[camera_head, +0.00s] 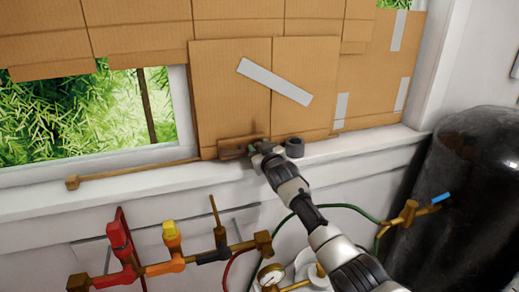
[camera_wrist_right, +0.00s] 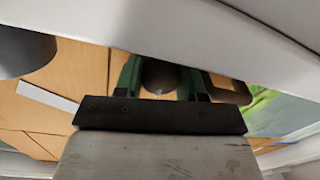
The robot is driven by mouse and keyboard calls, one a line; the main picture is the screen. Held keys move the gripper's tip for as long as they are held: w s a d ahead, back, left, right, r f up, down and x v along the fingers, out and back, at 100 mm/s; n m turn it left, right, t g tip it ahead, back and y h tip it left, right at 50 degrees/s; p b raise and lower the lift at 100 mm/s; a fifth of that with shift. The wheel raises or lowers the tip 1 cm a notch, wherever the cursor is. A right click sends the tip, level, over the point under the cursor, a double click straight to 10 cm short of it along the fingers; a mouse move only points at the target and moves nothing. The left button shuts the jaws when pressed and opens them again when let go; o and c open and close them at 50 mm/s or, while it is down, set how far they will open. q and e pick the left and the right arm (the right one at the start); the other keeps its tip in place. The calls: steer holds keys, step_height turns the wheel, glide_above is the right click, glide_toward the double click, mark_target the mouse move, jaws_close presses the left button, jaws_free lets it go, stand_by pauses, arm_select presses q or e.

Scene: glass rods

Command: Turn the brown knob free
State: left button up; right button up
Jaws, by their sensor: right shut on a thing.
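My right arm reaches up to the window sill, and my right gripper (camera_head: 258,149) is at a small brown wooden piece (camera_head: 232,147) standing against the cardboard. In the right wrist view, the green-padded fingers of the gripper (camera_wrist_right: 158,82) are on either side of a dark brown rounded thing (camera_wrist_right: 160,74), which looks like the brown knob; they are shut on it. In the head view the gripper hides the knob. The brown frame of the wooden piece (camera_wrist_right: 228,90) shows beside the fingers. My left gripper is in neither view.
A dark tape roll (camera_head: 294,147) sits on the sill close right of the gripper. A wooden stick (camera_head: 135,174) lies along the sill to the left. Below are pipes with a red valve (camera_head: 118,236) and a yellow valve (camera_head: 171,231). A black tank (camera_head: 465,190) stands at right.

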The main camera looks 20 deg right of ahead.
steer(key=n, duration=0.8)
steer(key=shift+p, duration=0.4)
steer(key=n, duration=0.4)
steer(key=shift+n+g+h+p, duration=0.3)
steer(key=shift+n+p, duration=0.1)
steer(key=shift+f+n+p, duration=0.1)
steer(key=shift+n+p, duration=0.2)
steer(key=shift+n, duration=1.5)
steer(key=o, duration=0.6)
steer(key=shift+o, duration=0.2)
steer(key=shift+s, duration=0.1)
